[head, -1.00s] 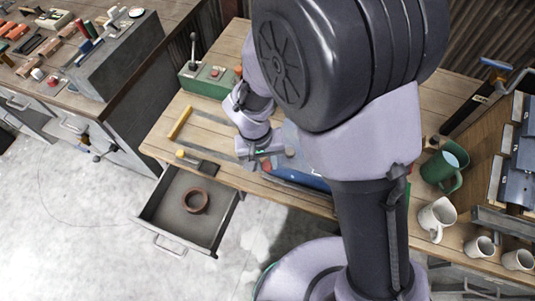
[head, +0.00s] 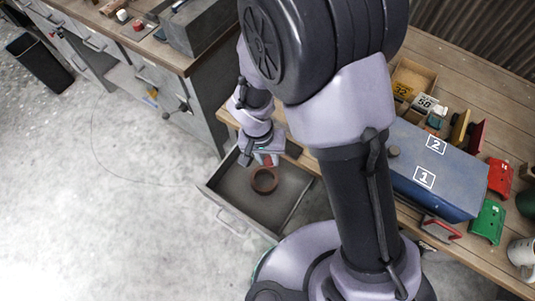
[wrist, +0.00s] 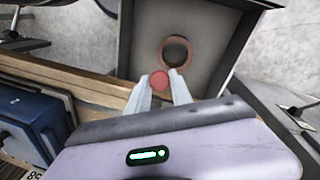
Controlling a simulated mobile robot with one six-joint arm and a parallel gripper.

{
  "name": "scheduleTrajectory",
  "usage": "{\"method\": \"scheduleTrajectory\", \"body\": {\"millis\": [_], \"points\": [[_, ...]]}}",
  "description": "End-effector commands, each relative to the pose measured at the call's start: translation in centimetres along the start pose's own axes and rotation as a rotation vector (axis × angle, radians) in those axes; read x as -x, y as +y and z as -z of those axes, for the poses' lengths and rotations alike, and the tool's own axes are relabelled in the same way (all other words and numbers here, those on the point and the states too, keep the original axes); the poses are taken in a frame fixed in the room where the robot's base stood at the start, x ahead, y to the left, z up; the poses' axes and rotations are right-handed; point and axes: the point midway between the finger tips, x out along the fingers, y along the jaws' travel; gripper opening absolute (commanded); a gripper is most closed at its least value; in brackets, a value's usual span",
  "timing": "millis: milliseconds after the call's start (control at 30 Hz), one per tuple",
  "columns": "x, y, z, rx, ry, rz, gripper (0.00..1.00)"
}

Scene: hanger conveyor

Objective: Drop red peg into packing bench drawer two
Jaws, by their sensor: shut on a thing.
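My gripper (head: 264,160) is shut on the red peg (wrist: 159,81); the wrist view shows the peg's round red end between the two pale fingertips (wrist: 160,88). In the head view the gripper hides most of the peg. The open grey drawer (head: 290,211) juts from the bench, and my gripper is over its bench-side part. A brown ring (head: 264,180) lies on the drawer floor, just beyond the peg in the wrist view (wrist: 163,52). No number shows on the drawer.
A blue box (head: 460,185) labelled 1 and 2 stands on the wooden bench (head: 490,95), with red and green pieces and small cards around it. Another grey bench (head: 205,95) with drawers stands at the upper left. The floor left of the drawer is clear.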

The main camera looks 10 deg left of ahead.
Motion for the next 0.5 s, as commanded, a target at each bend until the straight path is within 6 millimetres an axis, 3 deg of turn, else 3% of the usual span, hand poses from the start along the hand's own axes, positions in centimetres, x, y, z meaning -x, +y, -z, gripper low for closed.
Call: {"method": "scheduleTrajectory", "body": {"millis": [33, 133, 400, 433, 500], "points": [[-1.4, -0.2, 0.0, 0.001, 0.0, 0.0, 0.0], [-2.7, -0.4, 0.0, 0.001, -0.001, -0.001, 0.0], [-2.8, -0.4, 0.0, 0.001, 0.001, 0.0, 0.0], [-2.8, -0.4, 0.0, 0.001, 0.001, 0.0, 0.3], [-2.8, -0.4, 0.0, 0.001, 0.0, 0.0, 0.44]]}}
